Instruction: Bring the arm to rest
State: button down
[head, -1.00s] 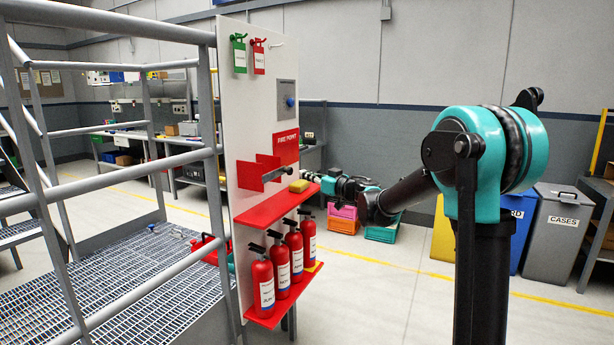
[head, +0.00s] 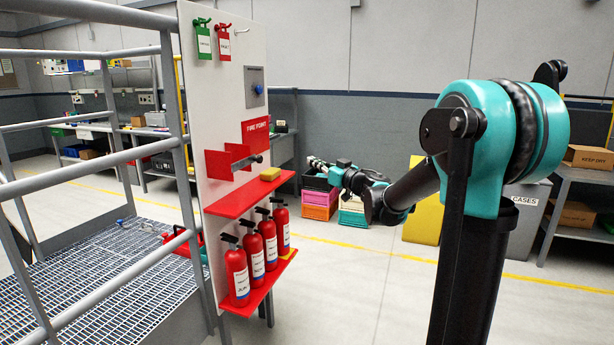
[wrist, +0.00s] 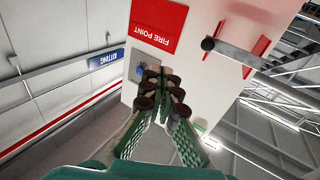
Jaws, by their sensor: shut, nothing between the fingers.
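My arm reaches out to the left in the head view, bent low at its far end. My gripper (head: 318,164) is at its tip, small in that view, just right of the fire-point board's red shelf (head: 235,201) and apart from it. In the wrist view my gripper (wrist: 163,80) has its green fingers together at the tips, with nothing between them. The white fire-point board (head: 222,95) shows beyond the fingers in the wrist view, with its red sign (wrist: 158,24).
Several red extinguishers (head: 268,240) stand on the lower shelf, and a yellow block (head: 270,174) lies on the upper one. Grey railings (head: 110,160) and a grated platform (head: 110,255) are at left. Stacked crates (head: 320,204) stand beyond my gripper. Open floor (head: 370,290) lies between board and arm.

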jog(key=s+d+f+m+t+h, duration=0.2)
jog(key=d+m+t+h, duration=0.4)
jog(key=d+h, duration=0.55)
jog(key=s+d+f+m+g+h, duration=0.4)
jog(key=s+d+f+m+g, duration=0.1)
jog(key=s+d+f, duration=0.5)
jog(key=s+a+f+n+g+y, duration=0.2)
jog(key=s+f+g, duration=0.8)
jog(key=s+f, duration=1.2)
jog(key=s, duration=0.3)
jog(key=shift+a+g, duration=0.2)
jog(key=shift+g, duration=0.1)
